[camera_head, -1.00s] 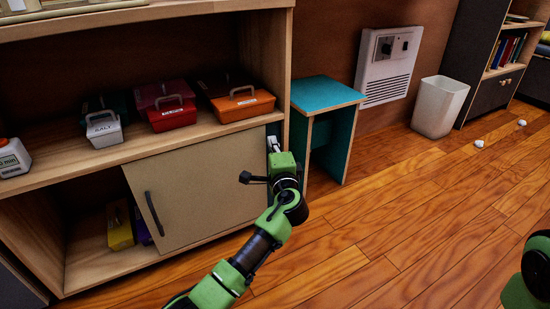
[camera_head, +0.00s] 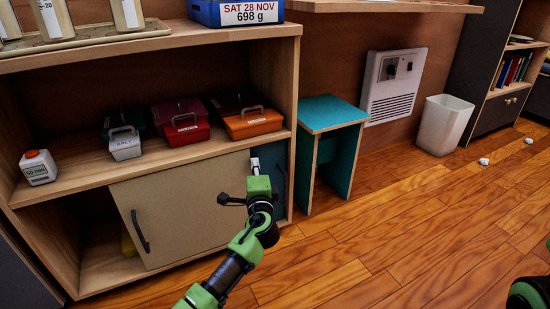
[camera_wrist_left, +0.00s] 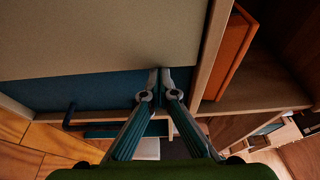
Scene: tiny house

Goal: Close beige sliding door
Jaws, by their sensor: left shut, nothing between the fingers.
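The beige sliding door (camera_head: 185,212) is in the lower part of the wooden cabinet, with a dark handle near its left edge. An open gap shows to its left, and a strip of teal panel (camera_head: 279,172) shows to its right. My left gripper (camera_head: 254,165) is shut and empty at the door's right edge. In the left wrist view the shut fingertips (camera_wrist_left: 160,72) are at the edge of the beige door (camera_wrist_left: 90,35), over the teal panel (camera_wrist_left: 100,90); contact is hard to confirm. My right gripper is not in view.
A shelf above the door holds an orange box (camera_head: 262,124), a red box (camera_head: 183,130) and a white box (camera_head: 125,145). A teal stool (camera_head: 332,112) stands right of the cabinet. The wooden floor in front is mostly clear.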

